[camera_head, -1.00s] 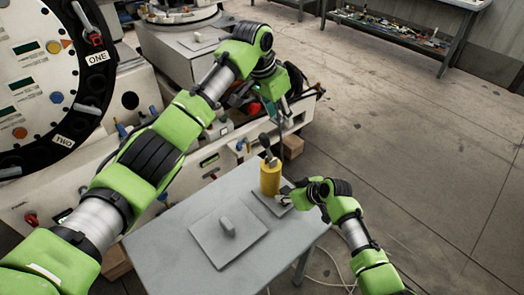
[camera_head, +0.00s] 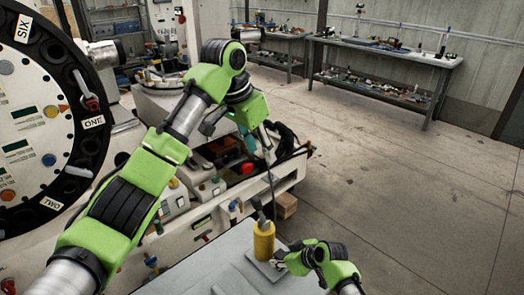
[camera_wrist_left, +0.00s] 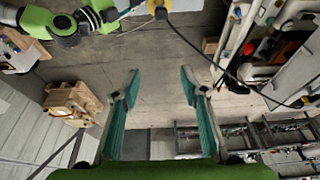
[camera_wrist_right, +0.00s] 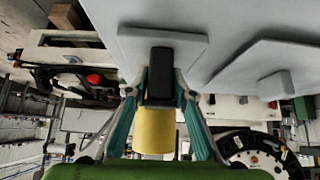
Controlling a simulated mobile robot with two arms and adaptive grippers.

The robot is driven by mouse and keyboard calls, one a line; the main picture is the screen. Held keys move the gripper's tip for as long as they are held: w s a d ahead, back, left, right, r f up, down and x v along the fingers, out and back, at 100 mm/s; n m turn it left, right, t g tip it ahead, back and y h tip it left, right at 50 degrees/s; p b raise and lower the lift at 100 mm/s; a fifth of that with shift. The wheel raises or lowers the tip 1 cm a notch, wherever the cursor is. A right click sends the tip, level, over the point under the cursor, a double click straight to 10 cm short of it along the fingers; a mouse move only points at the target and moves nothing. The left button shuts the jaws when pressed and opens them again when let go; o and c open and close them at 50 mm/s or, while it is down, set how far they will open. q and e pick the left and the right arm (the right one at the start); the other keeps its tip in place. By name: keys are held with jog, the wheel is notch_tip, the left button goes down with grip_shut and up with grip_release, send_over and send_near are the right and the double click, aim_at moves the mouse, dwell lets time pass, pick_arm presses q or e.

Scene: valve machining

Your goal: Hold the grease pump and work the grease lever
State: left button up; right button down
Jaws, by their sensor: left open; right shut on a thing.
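The yellow grease pump (camera_head: 263,242) stands upright on a grey base plate at the far edge of the grey table (camera_head: 205,268). A dark lever (camera_head: 257,209) sticks up from its top. My right gripper (camera_head: 284,258) is shut on the pump, low on its right side. In the right wrist view the pump's yellow body (camera_wrist_right: 153,135) and a black part (camera_wrist_right: 161,75) lie between the teal fingers. My left gripper (camera_head: 248,139) is above the pump, apart from the lever. In the left wrist view it is open (camera_wrist_left: 160,84), with nothing between its fingers.
A large machine with a dial (camera_head: 40,130) stands at the left. A thin black hose (camera_wrist_left: 215,62) crosses near the pump in the left wrist view. Wooden blocks (camera_head: 285,204) lie on the floor behind the table. Workbenches (camera_head: 385,55) stand at the back; the floor at right is clear.

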pick_arm(q)
jog(key=shift+c, duration=0.8)
jog(key=g+y, duration=0.1)
jog(key=g, duration=0.1)
send_over(252, 200)
jog(key=a, duration=0.1)
notch_tip(252, 200, down, 8)
jog(key=shift+d+f, duration=0.2)
jog(key=shift+f, duration=1.4)
jog(key=shift+d+f, duration=0.2)
jog(key=shift+f, duration=1.4)
jog(key=shift+d+f, duration=0.2)
jog(key=shift+f, duration=1.4)
grip_shut()
jog(key=shift+w, duration=0.1)
